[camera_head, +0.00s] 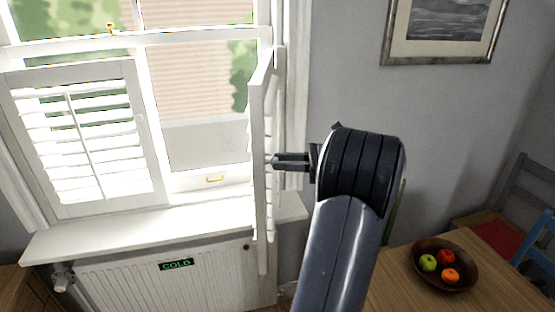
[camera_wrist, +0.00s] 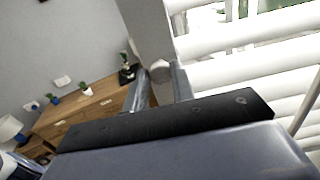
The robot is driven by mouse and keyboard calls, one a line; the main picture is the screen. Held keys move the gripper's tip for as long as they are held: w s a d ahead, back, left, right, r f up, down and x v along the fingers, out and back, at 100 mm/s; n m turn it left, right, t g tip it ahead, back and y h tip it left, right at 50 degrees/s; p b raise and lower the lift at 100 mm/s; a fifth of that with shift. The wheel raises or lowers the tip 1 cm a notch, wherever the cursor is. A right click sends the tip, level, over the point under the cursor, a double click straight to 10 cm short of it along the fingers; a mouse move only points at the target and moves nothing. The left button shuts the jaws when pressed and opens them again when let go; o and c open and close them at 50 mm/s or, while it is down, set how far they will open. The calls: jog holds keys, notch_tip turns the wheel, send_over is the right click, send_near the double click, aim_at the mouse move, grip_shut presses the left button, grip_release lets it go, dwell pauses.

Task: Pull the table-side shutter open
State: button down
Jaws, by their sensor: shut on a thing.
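The table-side shutter (camera_head: 259,130) is the white slatted panel on the right of the window. It stands swung out from the window and shows nearly edge-on in the head view. My gripper (camera_head: 280,162) reaches it from the right and is shut on its small round white knob (camera_wrist: 160,69). In the wrist view the knob sits between the two fingers (camera_wrist: 158,84), with the shutter's upright edge (camera_wrist: 148,28) behind it and its slats (camera_wrist: 250,68) to the right.
The other shutter (camera_head: 140,165) covers the lower left window. The sill (camera_head: 130,232) and a white radiator (camera_head: 215,270) lie below. A wooden table (camera_head: 385,295) with a fruit bowl (camera_head: 470,275) stands at the right. The wrist view shows a wooden dresser (camera_wrist: 80,108).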

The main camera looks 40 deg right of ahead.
dwell(0.3)
jog(key=c, duration=1.2)
grip_release()
notch_tip(320, 180, up, 10)
jog(key=b, duration=0.1)
notch_tip(320, 180, down, 10)
jog(key=shift+w+a+p, duration=0.3)
jog(key=shift+w+a, duration=0.1)
